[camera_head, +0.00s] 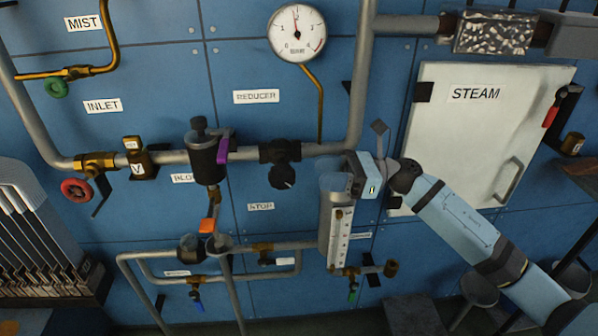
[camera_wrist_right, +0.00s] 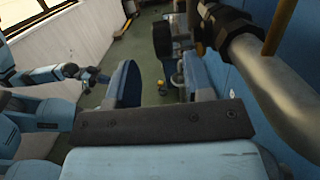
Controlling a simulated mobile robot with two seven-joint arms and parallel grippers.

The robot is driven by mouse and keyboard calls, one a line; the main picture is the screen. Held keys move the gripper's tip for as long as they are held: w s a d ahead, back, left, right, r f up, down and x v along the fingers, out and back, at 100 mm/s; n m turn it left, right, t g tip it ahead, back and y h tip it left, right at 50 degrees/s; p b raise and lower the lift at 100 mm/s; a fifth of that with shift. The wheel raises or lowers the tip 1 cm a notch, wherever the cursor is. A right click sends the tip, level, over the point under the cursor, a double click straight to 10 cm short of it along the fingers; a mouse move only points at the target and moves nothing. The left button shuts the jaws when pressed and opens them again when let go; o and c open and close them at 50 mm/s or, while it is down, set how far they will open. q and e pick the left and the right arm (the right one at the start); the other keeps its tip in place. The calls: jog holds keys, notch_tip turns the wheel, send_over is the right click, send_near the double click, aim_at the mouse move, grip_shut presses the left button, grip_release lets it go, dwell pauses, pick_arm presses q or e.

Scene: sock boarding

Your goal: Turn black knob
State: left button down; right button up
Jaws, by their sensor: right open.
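The black knob (camera_head: 283,176) sticks out below a black valve body (camera_head: 280,152) on the grey pipe, under the REDUCER label. My right gripper (camera_head: 336,174) is open and empty, to the right of the knob and apart from it. In the right wrist view its two fingers (camera_wrist_right: 161,85) are spread. The black knob (camera_wrist_right: 165,38) shows beyond them, near the gap, with the pipe at right. A small blue and dark arm part (camera_wrist_right: 85,74), seemingly of my left arm, shows at left there; its jaws cannot be made out.
A pressure gauge (camera_head: 297,33) hangs above the knob. A grey cylinder with a scale (camera_head: 339,232) stands close below my right gripper. A black filter unit (camera_head: 206,160) with a purple lever is left of the knob. A white STEAM panel (camera_head: 470,125) is at right.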

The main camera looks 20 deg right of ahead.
pick_arm(q)
jog(key=shift+d+f, duration=0.1)
jog(key=shift+f, duration=0.05)
pick_arm(e)
jog(key=v, duration=0.5)
jog(key=s+a+f+n+t+h, duration=0.2)
jog(key=s+a+f+n+h, duration=0.25)
jog(key=s+f+n, duration=0.35)
jog(key=s+a+f+n+t+h, duration=0.2)
jog(key=s+a+f+n+h, duration=0.25)
jog(key=f+n, duration=0.4)
jog(key=s+a+f+n+t+h, duration=0.2)
jog(key=s+a+f+n+h, duration=0.2)
jog(key=s+f+n+h, duration=0.45)
pick_arm(q)
notch_tip(320, 180, up, 17)
jog(key=s+a+y+p, duration=0.1)
jog(key=a+p, duration=0.1)
jog(key=p, duration=2.4)
jog(key=shift+s+a+f+g, duration=0.2)
jog(key=shift+s+g, duration=0.1)
jog(key=shift+g, duration=0.1)
pick_arm(e)
notch_tip(320, 180, up, 15)
jog(key=d+y, duration=0.2)
jog(key=shift+d+r+m, duration=0.2)
jog(key=shift+d+m, duration=0.1)
jog(key=shift+m, duration=0.1)
